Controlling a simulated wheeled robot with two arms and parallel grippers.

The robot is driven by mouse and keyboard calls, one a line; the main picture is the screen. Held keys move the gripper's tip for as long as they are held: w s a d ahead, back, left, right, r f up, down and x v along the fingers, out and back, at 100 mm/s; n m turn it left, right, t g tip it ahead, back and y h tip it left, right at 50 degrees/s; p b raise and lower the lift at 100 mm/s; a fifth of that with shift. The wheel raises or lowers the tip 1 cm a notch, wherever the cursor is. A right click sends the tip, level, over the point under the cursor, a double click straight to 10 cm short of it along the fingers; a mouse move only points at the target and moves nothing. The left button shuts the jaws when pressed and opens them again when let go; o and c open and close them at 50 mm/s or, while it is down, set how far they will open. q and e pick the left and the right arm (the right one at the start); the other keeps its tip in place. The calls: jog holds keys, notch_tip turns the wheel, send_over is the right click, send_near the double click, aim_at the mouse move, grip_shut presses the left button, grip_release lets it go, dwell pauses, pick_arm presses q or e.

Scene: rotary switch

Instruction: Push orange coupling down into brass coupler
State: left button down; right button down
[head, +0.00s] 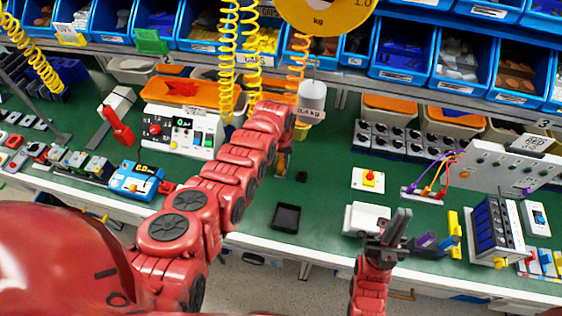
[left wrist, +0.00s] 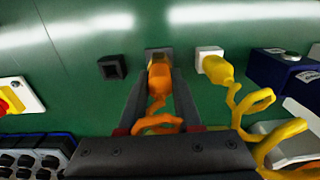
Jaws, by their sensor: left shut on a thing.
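The orange coupling (left wrist: 157,75) with its coiled orange hose is between the two dark fingers of my left gripper (left wrist: 159,80) in the left wrist view. The gripper is shut on it. The coupling's far end meets a small brownish-grey block, apparently the brass coupler (left wrist: 158,51); how deep it sits is hidden. In the head view my left gripper (head: 283,166) points down at the green bench, with little of the coupling visible beside my arm. My right gripper (head: 388,232) is apart from the work at lower right, with no held thing visible; its finger gap is unclear.
A white block with a yellow plug (left wrist: 215,66) stands to the right in the left wrist view; a dark socket block (left wrist: 112,67) is left. In the head view, a hanging weight (head: 311,96) and yellow coiled hoses (head: 228,60) are near my left arm. A black tray (head: 286,217) lies in front.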

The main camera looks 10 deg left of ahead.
pick_arm(q)
jog(key=shift+f+b, duration=0.35)
jog(key=shift+f, duration=0.1)
dwell(0.4)
jog(key=c, duration=0.5)
grip_release()
jog(key=shift+r, duration=0.65)
notch_tip(320, 180, up, 8)
jog(key=shift+w+r+b, duration=0.1)
jog(key=shift+r+b, duration=0.05)
jog(key=shift+b, duration=1)
jog(key=shift+r+p, duration=2.2)
jog(key=shift+r, duration=1.7)
